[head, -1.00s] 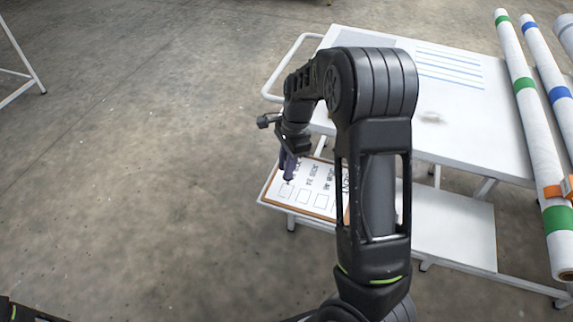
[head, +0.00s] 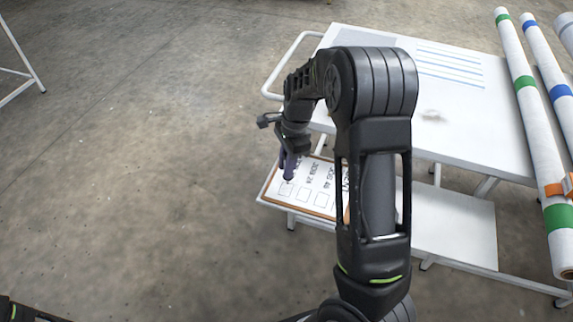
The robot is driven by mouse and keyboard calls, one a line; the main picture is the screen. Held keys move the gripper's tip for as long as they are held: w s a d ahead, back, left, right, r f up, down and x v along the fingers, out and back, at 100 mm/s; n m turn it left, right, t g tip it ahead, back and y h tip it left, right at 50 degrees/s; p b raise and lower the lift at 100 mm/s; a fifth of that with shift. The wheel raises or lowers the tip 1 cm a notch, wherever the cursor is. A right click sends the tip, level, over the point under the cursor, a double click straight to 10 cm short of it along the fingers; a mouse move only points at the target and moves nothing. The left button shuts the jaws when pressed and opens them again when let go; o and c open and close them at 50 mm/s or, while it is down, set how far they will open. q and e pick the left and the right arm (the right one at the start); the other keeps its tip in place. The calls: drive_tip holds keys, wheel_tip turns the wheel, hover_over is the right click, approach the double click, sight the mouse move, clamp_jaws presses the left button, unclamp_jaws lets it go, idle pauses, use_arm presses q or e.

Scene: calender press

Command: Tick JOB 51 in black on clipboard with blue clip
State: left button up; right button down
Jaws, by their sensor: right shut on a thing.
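A clipboard (head: 311,215) with a brown edge and a white sheet lies on the lower shelf of a white cart. The sheet (head: 310,188) shows a row of square boxes with JOB labels beside them. My right gripper (head: 291,156) is shut on a dark purple marker (head: 289,169) and holds it tip down over the leftmost box. I cannot tell whether the tip touches the paper. My right arm hides the clipboard's right part, and no blue clip shows. My left gripper is not in view.
The white cart's upper top (head: 460,120) stands just behind and above the shelf, with a rail at its left. The lower shelf (head: 455,225) is bare at right.

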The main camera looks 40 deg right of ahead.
use_arm(q)
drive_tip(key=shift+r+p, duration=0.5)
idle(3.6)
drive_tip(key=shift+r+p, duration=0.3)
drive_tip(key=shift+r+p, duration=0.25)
drive_tip(key=shift+p, duration=0.05)
idle(1.2)
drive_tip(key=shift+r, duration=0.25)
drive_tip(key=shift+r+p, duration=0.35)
drive_tip(key=shift+p, duration=0.2)
idle(1.3)
